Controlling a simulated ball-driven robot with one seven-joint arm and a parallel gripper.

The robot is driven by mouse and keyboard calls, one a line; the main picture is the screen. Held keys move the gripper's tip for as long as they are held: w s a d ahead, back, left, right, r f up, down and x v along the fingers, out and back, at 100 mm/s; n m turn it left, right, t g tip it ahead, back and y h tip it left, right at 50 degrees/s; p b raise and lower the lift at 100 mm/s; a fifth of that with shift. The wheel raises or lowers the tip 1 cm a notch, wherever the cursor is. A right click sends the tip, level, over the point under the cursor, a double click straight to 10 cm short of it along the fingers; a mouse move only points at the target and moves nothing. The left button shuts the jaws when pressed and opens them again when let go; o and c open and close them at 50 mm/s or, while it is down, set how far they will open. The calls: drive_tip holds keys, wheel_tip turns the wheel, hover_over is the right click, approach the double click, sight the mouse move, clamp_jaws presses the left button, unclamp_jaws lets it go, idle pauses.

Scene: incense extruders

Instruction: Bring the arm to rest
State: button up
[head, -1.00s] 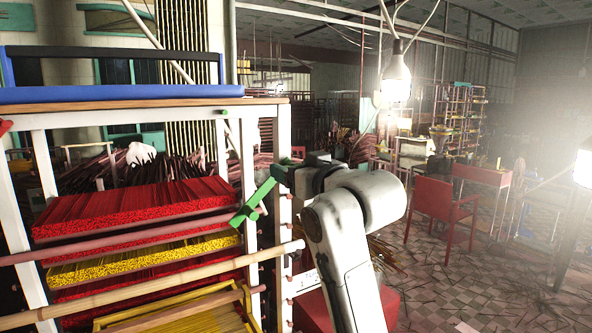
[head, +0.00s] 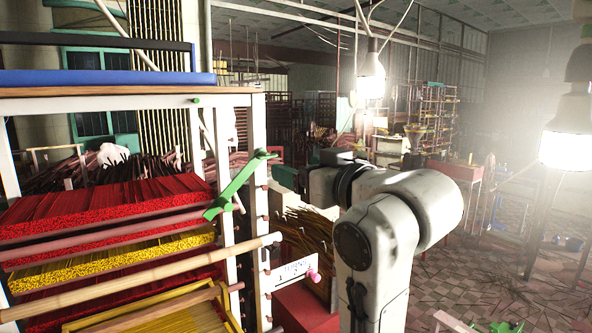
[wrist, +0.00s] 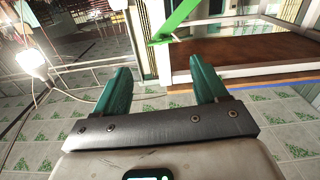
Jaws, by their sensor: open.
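My gripper (wrist: 160,66) shows in the wrist view as two teal fingers on a dark bar. They are apart, with nothing between them. In the head view my white-grey arm (head: 400,220) stands right of the rack, bent at the elbow, its forearm pointing away and left. The gripper cannot be made out there.
A white rack (head: 256,215) with trays of red incense sticks (head: 110,205) and yellow ones (head: 130,254) stands at left. A green bar (head: 238,186) is at its right post, near my arm. Lit bulbs hang ahead (head: 371,78) and at right (head: 566,140).

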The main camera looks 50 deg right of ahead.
idle(0.5)
drive_tip(key=s+a+f+g+y, duration=0.1)
drive_tip(key=a+f+g, duration=0.2)
drive_tip(key=f, duration=0.8)
drive_tip(key=a+f+g+y, duration=0.2)
drive_tip(key=a+f, duration=0.1)
drive_tip(key=f, duration=0.8)
drive_tip(key=s+a+f+g+y, duration=0.1)
drive_tip(key=a+f+g, duration=0.15)
drive_tip(key=f, duration=0.95)
drive_tip(key=s+a+f+n+g, duration=0.1)
drive_tip(key=s+f+g, duration=0.3)
drive_tip(key=s+f, duration=0.6)
drive_tip(key=s+a+f+g, duration=0.4)
drive_tip(key=s+f+g, duration=0.1)
drive_tip(key=s+f, duration=0.6)
drive_tip(key=shift+s+a+n+y, duration=0.35)
drive_tip(key=shift+s+n+y, duration=0.05)
drive_tip(key=shift+f, duration=0.1)
